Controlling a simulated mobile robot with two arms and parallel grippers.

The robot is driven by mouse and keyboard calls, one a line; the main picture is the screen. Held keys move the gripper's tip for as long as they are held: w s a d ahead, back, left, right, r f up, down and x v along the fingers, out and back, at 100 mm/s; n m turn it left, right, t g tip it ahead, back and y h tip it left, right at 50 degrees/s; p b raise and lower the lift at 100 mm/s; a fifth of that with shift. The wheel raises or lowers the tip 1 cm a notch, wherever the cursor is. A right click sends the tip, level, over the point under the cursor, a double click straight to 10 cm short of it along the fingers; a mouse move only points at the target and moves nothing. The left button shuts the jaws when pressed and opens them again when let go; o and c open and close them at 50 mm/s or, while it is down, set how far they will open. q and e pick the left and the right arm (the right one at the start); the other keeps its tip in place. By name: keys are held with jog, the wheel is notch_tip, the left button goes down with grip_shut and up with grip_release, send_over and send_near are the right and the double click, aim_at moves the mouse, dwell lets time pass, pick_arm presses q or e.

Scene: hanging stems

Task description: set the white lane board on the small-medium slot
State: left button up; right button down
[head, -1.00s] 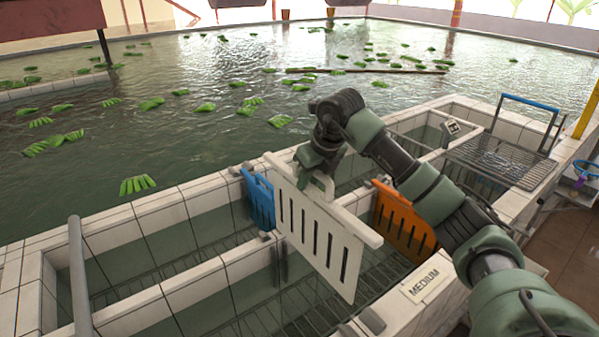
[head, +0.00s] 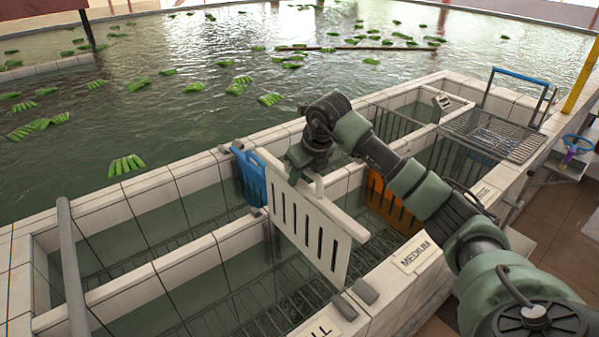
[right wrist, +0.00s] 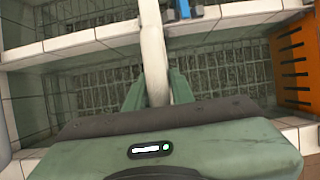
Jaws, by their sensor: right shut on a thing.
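The white lane board (head: 310,228) is a slotted panel hanging upright above the trough. My right gripper (head: 306,182) is shut on the handle at its top. In the right wrist view the board is seen edge-on (right wrist: 153,50) between the two fingers (right wrist: 158,92). The small-medium slot shows as a pair of grey brackets (head: 364,291) on the front wall, between the MEDIUM sign (head: 415,256) and a cut-off sign ending in LL (head: 318,330). The board's lower right corner is close to these brackets; I cannot tell whether they touch. My left gripper is out of view.
A blue board (head: 249,178) stands at the back, left of the white one. An orange board (head: 390,203) stands to the right, also in the right wrist view (right wrist: 297,65). A wire rack (head: 497,135) lies at the right. Green bunches float on the pool behind.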

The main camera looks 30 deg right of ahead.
jog(key=shift+f+b, duration=6.95)
jog(key=shift+f, duration=4.25)
jog(key=shift+f+b, duration=0.3)
jog(key=shift+f, duration=0.1)
grip_release()
jog(key=shift+f, duration=0.1)
